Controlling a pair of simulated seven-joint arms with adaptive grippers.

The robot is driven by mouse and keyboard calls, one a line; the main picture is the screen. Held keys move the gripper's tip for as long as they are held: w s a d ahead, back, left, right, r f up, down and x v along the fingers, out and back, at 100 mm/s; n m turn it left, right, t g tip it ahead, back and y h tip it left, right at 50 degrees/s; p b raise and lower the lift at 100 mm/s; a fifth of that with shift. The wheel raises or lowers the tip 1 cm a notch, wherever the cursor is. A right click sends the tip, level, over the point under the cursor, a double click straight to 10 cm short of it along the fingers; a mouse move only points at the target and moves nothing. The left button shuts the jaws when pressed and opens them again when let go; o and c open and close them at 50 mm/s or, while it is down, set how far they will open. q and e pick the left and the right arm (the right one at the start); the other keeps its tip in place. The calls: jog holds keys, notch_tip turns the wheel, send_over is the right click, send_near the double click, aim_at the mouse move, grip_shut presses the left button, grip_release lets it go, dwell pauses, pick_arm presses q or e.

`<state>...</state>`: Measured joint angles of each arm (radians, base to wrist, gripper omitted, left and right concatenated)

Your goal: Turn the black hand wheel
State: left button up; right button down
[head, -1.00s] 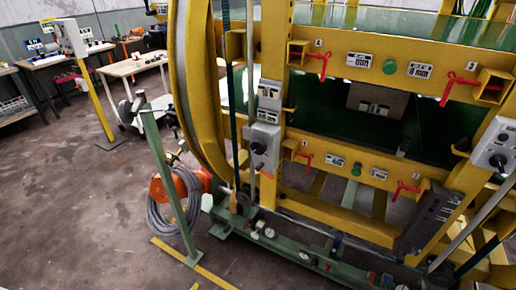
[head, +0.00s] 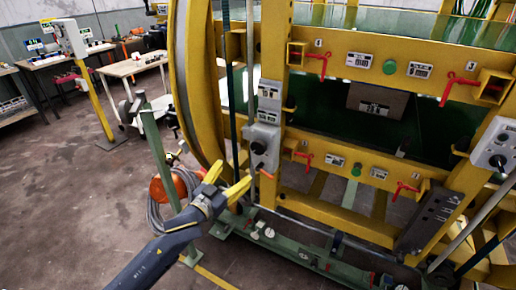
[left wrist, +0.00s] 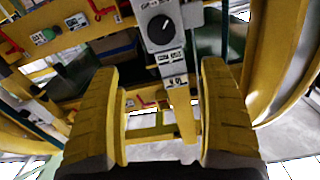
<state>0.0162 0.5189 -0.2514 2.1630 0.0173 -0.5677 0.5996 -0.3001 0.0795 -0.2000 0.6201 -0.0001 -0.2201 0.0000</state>
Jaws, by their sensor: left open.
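A round black knob (head: 258,148) with a pale pointer mark sits on a grey control box (head: 264,136) on the yellow frame's left post. It may be the hand wheel; I cannot tell for sure. It also shows at the top of the left wrist view (left wrist: 161,29), upside down and beyond my fingers. My left gripper (head: 234,173) is open, its yellow fingers spread below and left of the box. It is empty, and I see no contact with the knob. The gripper hides a dark part low on the frame. My right gripper is out of view.
The yellow ring frame (head: 186,80) rises just left of the box. A green post (head: 160,165) and an orange unit with coiled hose (head: 165,188) stand close to my left arm. Another grey box with a black knob (head: 497,161) is at the right. Floor at the left is open.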

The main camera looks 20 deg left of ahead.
aim_at(257, 149)
pick_arm(q)
jog(key=shift+n, duration=0.3)
jog(key=x, duration=1.1)
jog(key=f+x, duration=0.1)
jog(key=x, duration=0.5)
jog(key=shift+w+a, duration=0.2)
jog(key=shift+w, duration=0.1)
jog(key=c, duration=1.3)
jog(key=shift+o, duration=0.2)
jog(key=shift+m, duration=0.4)
jog(key=m, duration=0.4)
jog(key=shift+m, duration=0.4)
jog(key=m, duration=0.5)
